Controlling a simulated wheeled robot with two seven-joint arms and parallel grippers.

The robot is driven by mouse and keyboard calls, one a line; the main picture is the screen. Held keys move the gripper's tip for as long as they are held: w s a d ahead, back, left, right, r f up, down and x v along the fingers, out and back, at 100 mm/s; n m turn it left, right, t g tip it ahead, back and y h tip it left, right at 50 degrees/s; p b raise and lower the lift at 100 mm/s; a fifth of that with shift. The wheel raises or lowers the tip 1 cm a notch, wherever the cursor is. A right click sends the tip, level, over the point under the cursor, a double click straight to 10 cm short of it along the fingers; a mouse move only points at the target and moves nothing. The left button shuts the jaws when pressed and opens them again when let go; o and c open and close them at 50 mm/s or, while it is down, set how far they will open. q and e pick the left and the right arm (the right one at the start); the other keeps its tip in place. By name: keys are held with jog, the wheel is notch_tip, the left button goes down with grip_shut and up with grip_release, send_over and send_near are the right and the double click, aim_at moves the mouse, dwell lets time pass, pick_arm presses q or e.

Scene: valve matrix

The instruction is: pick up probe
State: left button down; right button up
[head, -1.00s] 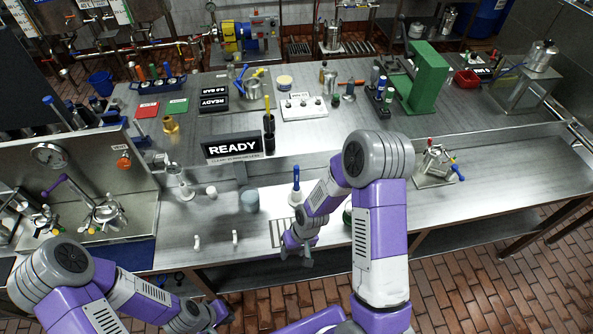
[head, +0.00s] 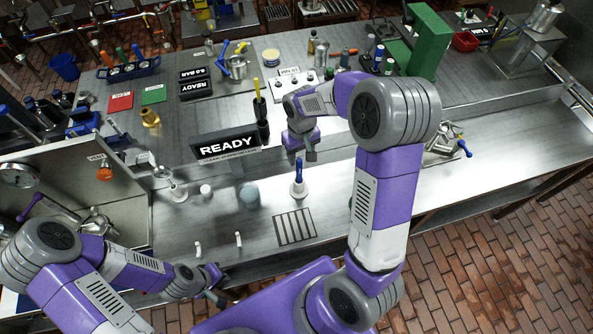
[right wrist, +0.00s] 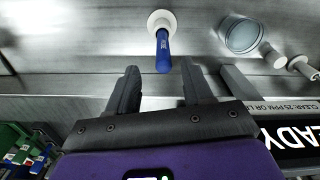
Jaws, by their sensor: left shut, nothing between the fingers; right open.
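A blue-handled stick, apparently the probe (head: 298,172), stands upright in a white round base (head: 299,189) on the front steel counter. In the right wrist view the probe (right wrist: 163,52) shows ahead of the fingers, near the middle of the gap between them. My right gripper (head: 301,155) is open and empty, just beyond the probe in the head view, and appears apart from it. My left gripper (head: 217,287) is shut and empty at the counter's front edge, low on the left.
A READY sign (head: 228,145) and a black holder with a yellow-topped tool (head: 261,112) stand left of my right gripper. A grey-blue cup (head: 249,193) is left of the probe. A slotted grid (head: 295,228) lies in front. The counter to the right is mostly clear.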

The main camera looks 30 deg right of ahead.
aim_at(299, 176)
jog(key=f, duration=0.5)
jog(key=shift+s+a+f, duration=0.1)
jog(key=shift+a+f, duration=0.1)
jog(key=shift+f, duration=0.2)
grip_shut()
